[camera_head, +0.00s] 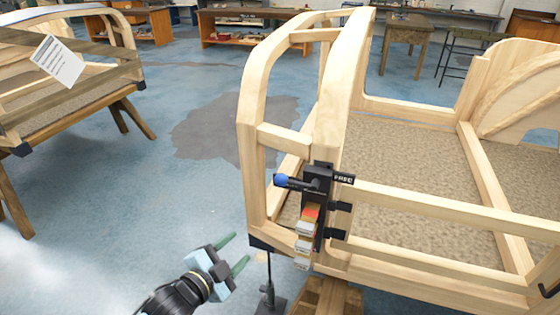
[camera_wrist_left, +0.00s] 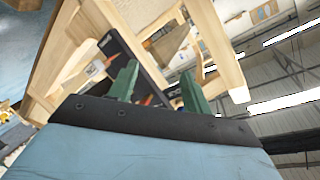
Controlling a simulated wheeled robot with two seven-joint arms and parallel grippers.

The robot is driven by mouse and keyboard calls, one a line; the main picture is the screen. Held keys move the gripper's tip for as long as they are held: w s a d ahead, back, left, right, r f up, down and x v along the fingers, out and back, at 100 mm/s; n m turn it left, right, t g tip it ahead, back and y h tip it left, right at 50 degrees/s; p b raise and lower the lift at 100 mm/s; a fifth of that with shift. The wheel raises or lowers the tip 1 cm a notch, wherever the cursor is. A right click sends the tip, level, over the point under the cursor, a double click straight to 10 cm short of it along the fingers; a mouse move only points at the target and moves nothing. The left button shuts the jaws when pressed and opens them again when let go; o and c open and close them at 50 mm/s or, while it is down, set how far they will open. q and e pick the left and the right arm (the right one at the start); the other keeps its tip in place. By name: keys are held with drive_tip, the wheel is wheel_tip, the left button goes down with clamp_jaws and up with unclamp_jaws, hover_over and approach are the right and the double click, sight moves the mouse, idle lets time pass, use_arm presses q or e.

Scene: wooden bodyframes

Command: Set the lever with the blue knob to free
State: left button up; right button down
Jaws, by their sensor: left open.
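The lever (camera_head: 300,184) with the blue knob (camera_head: 281,180) is on a black upright plate (camera_head: 318,226) fixed to the wooden frame's front post. The lever lies roughly level, its knob pointing left, near the plate's upper end. A black "FREE" label (camera_head: 343,178) sits at the same height to the right. My left gripper (camera_head: 236,250), green-fingered, is open and empty, below and left of the knob, apart from it. In the left wrist view, the dark plate (camera_wrist_left: 140,62) shows beyond the fingers (camera_wrist_left: 159,68); I cannot make out the knob there. My right gripper is not in view.
The wooden bodyframe (camera_head: 258,110) stands right of my left gripper, with rails and a post around the plate. Red, orange and pale blocks (camera_head: 306,235) are on the plate below the lever. Another wooden frame (camera_head: 60,115) stands at left. Blue floor (camera_head: 165,210) between is clear.

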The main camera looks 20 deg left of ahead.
sight(280, 181)
use_arm(q)
drive_tip(key=d+r+m+t+h+p, duration=0.2)
drive_tip(key=d+r+m, duration=0.1)
drive_tip(key=r, duration=1.1)
drive_tip(key=x, duration=1.2)
drive_tip(key=shift+w+d, duration=0.3)
drive_tip(key=shift+d, duration=0.1)
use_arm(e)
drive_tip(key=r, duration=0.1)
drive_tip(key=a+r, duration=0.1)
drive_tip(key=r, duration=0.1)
use_arm(q)
drive_tip(key=shift+c, duration=0.3)
clamp_jaws()
